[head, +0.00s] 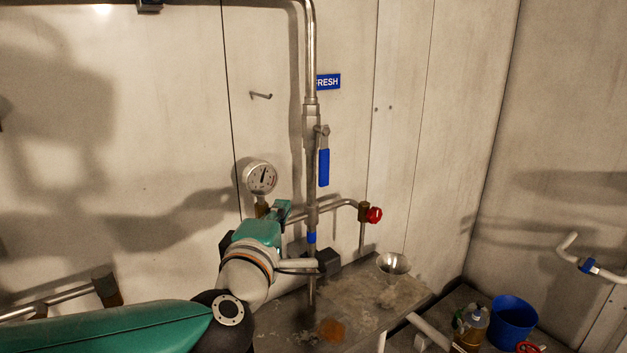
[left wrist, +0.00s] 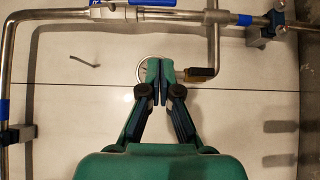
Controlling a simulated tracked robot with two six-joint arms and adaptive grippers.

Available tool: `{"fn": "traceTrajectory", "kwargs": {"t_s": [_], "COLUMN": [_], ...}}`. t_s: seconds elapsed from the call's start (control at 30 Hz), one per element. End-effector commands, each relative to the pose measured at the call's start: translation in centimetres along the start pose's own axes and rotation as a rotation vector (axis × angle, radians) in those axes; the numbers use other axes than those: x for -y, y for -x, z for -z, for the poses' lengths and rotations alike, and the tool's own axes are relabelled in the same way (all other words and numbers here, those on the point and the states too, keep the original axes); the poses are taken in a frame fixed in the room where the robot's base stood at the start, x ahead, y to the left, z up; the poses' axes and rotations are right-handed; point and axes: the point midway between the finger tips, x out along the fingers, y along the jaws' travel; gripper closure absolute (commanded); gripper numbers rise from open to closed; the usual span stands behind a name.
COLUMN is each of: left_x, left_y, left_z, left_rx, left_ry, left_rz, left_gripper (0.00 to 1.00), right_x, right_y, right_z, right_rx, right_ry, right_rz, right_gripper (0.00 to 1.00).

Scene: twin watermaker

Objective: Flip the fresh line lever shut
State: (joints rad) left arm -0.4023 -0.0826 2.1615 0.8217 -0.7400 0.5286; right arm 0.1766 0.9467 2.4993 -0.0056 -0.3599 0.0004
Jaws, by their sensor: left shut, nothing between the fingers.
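The fresh line lever (head: 323,167) has a blue grip and hangs straight down alongside the vertical steel pipe (head: 311,195), below the blue FRESH sign (head: 328,81). In the left wrist view, which is turned sideways, a blue grip that looks like the lever (left wrist: 152,2) is cut off by the top edge. My left gripper (head: 284,208) is below and to the left of the lever in the head view, apart from it. Its fingertips (left wrist: 160,68) are together and empty, with the gauge behind them. My right gripper is not in view.
A round pressure gauge (head: 260,177) is left of the pipe. A side pipe ends at a red knob (head: 374,215) on the right. A metal funnel (head: 393,263) is at the worktop (head: 365,290). A wall hook (head: 261,96) sticks out left of the pipe. A blue bucket (head: 513,322) stands lower right.

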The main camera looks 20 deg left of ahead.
Motion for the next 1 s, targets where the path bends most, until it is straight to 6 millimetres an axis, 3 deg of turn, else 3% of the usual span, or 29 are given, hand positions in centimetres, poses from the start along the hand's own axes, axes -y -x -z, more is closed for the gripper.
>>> {"fn": "traceTrajectory", "kwargs": {"t_s": [0.27, 0.67, 0.8, 1.0], "left_x": [0.0, -0.1, -0.2, -0.1], "left_y": [-2.4, -10.3, -11.7, -12.7], "left_z": [0.1, 0.0, -1.7, -2.7], "left_rx": [-0.003, -0.001, 0.002, 0.001], "left_ry": [-0.001, -0.001, -0.001, 0.000], "left_rz": [0.002, 0.003, 0.002, 0.001], "left_gripper": [1.00, 1.00, 1.00, 1.00], "right_x": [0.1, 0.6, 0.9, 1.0], "right_y": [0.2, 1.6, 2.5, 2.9], "right_z": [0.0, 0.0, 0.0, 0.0], "right_rx": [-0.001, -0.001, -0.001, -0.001], "right_ry": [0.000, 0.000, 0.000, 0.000], "right_rz": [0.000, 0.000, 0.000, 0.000], "right_gripper": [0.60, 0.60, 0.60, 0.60]}}
